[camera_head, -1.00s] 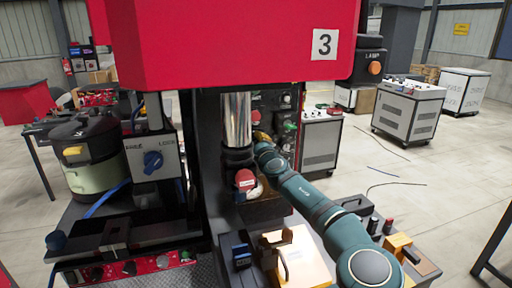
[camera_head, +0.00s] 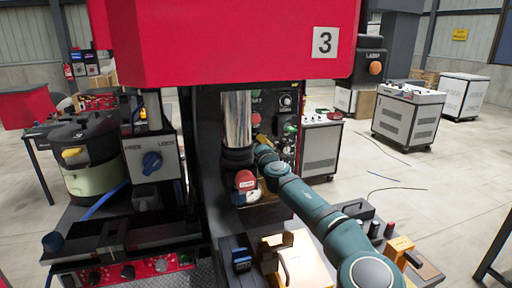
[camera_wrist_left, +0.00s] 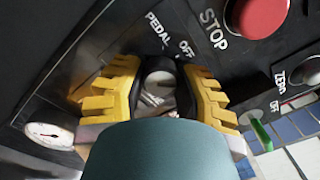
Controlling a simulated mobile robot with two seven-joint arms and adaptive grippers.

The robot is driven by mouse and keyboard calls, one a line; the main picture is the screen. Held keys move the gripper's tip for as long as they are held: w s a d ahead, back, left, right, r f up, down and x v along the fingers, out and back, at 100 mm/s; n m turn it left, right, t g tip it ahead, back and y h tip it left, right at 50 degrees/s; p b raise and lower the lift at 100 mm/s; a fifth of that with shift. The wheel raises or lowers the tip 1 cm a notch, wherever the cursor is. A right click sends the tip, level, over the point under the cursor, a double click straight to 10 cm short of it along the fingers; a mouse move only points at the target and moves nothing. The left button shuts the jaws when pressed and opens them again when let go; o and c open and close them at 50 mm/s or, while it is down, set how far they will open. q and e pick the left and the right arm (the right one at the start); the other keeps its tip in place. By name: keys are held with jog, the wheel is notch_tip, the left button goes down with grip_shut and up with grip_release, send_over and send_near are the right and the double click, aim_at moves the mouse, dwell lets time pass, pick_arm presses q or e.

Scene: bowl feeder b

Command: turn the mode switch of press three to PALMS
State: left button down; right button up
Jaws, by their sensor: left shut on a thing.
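The mode switch (camera_wrist_left: 158,82) is a dark round knob with a pale top on a black panel (camera_wrist_left: 120,45). The labels PEDAL and OFF show beside it; I cannot read PALMS or make out a pointer. My left gripper (camera_wrist_left: 158,95) has its yellow fingers on either side of the knob, shut on it. In the head view my left gripper (camera_head: 264,154) is at the panel (camera_head: 290,118) behind the column of the press (camera_head: 225,50) marked 3, and hides the switch. My right gripper is not in view.
A red STOP button (camera_wrist_left: 257,12) and a green lever (camera_wrist_left: 261,134) are near the fingers, and a round gauge (camera_wrist_left: 48,134) is at left.

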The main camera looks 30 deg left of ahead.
pick_arm(q)
jog(key=c, duration=0.6)
grip_release()
jog(key=v, duration=1.2)
jog(key=shift+d, duration=0.1)
